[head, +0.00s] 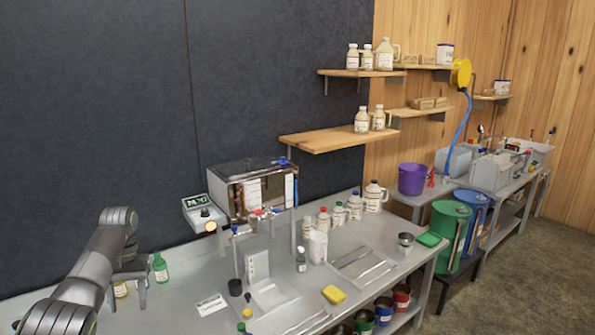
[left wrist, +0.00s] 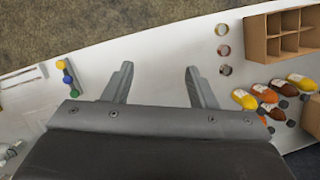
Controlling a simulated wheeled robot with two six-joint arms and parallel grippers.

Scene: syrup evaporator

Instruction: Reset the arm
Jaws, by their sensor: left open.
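My left arm comes in from the left in the head view, with its left gripper (head: 133,285) over the left end of the grey workbench (head: 190,265). A green bottle (head: 160,268) stands just to the right of that gripper in the picture. In the left wrist view the left gripper (left wrist: 157,85) has its two fingers wide apart with nothing between them. The pale bench top lies below the fingers. My right gripper is in neither view.
A clear-sided tank (head: 262,190) and a small display unit (head: 203,213) stand at the bench's back. A yellow sponge (head: 334,294) lies near the front. In the left wrist view, a brown divided box (left wrist: 282,35) and several coloured bottles (left wrist: 268,95) are at the right.

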